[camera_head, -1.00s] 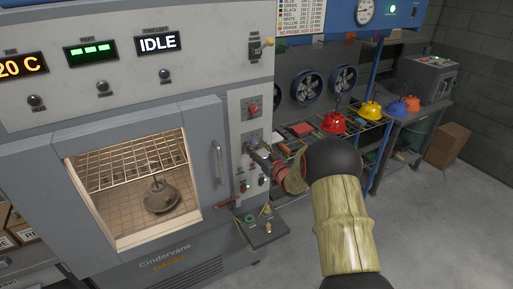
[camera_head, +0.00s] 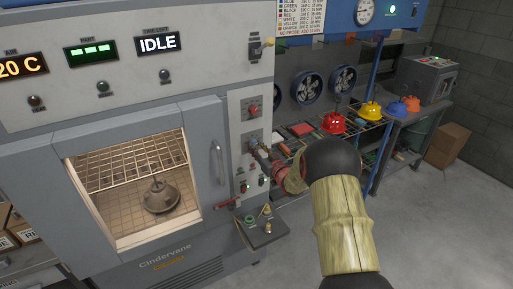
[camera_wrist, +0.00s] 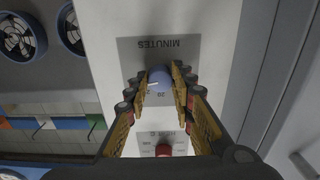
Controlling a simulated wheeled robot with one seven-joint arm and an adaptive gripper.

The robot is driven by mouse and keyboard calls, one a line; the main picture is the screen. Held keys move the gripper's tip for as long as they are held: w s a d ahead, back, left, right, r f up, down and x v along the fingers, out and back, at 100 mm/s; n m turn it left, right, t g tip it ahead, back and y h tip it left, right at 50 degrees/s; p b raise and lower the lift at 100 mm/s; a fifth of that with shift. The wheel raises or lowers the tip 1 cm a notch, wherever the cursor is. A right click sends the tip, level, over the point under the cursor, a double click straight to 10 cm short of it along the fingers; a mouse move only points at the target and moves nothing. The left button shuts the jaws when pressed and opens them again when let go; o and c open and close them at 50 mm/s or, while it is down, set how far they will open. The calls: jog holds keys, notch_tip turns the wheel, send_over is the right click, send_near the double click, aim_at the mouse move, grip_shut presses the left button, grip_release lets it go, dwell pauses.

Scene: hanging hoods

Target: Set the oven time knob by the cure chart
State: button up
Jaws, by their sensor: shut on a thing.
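The oven (camera_head: 110,110) stands at left, its displays reading 20 C, green bars and IDLE. Its time knob (camera_wrist: 160,76) is blue with a white pointer mark, on a MINUTES plate (camera_wrist: 187,50) that appears upside down in the wrist view. My gripper (camera_wrist: 161,88) is shut on this knob, one finger on each side.
A red knob (camera_head: 253,110) sits above the time knob. A grey hood (camera_head: 160,197) is inside the oven. Coloured hoods, including a red one (camera_head: 332,122), stand on the rack at right.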

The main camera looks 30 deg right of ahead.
jog(key=shift+f+n+b, duration=0.15)
jog(key=shift+n+b, duration=0.25)
jog(key=shift+b, duration=0.2)
grip_shut()
jog(key=shift+n+b, duration=3.5)
jog(key=shift+b, duration=1.15)
jog(key=o, duration=1.1)
grip_release()
jog(key=shift+s, duration=0.1)
